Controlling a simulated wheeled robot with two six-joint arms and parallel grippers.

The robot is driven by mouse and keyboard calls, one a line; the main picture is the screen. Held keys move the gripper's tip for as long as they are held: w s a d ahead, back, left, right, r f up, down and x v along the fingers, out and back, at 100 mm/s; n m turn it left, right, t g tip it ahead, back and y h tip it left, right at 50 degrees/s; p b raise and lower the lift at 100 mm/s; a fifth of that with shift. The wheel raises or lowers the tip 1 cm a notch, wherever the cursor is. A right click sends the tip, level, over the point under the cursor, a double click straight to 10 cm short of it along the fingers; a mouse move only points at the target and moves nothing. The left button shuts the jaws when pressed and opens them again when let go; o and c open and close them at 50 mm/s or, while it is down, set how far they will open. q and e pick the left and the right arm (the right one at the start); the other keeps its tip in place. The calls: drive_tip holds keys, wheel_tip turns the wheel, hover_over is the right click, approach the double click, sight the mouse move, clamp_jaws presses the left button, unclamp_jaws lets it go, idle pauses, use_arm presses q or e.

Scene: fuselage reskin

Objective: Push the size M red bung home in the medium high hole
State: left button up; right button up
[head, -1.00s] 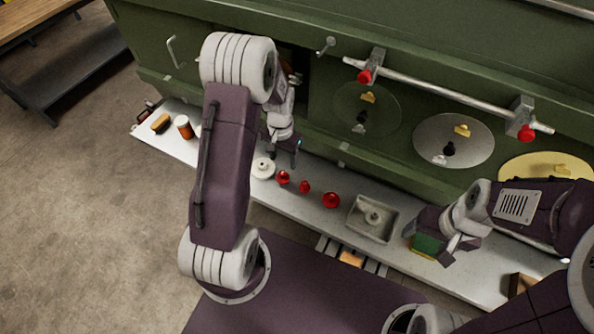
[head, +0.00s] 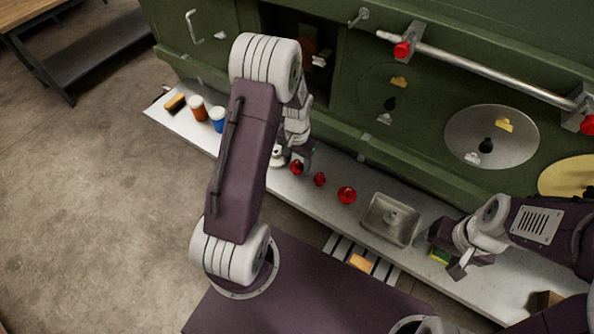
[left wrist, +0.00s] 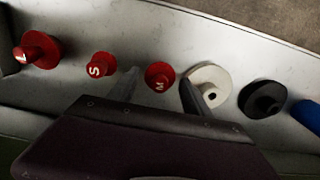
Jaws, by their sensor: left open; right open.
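The red bung marked M (left wrist: 160,77) stands on the pale shelf, and it shows in the head view (head: 297,167) as the leftmost of the red bungs. My left gripper (left wrist: 158,88) is open, with one finger on either side of the M bung in the wrist view; contact cannot be told. In the head view my left gripper (head: 297,158) is low over the shelf beside it. My right gripper (head: 450,260) is open near a green and yellow block (head: 440,255). I cannot tell which opening in the green fuselage panel (head: 350,125) is the medium high hole.
Red bungs S (left wrist: 98,66) and L (left wrist: 37,50) stand close by. A grey tray (head: 391,220) sits further right. A bar with red knobs (head: 480,74) crosses the panel.

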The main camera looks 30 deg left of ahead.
sight(297, 162)
use_arm(q)
clamp_jaws()
drive_tip(key=shift+r, duration=0.15)
drive_tip(key=shift+r+p, duration=1.5)
drive_tip(key=shift+p, duration=0.05)
wheel_tip(297, 162, up, 3)
drive_tip(key=p, duration=0.2)
drive_tip(key=shift+r+p, duration=0.1)
drive_tip(key=shift+p, duration=0.25)
drive_tip(key=shift+s, duration=0.1)
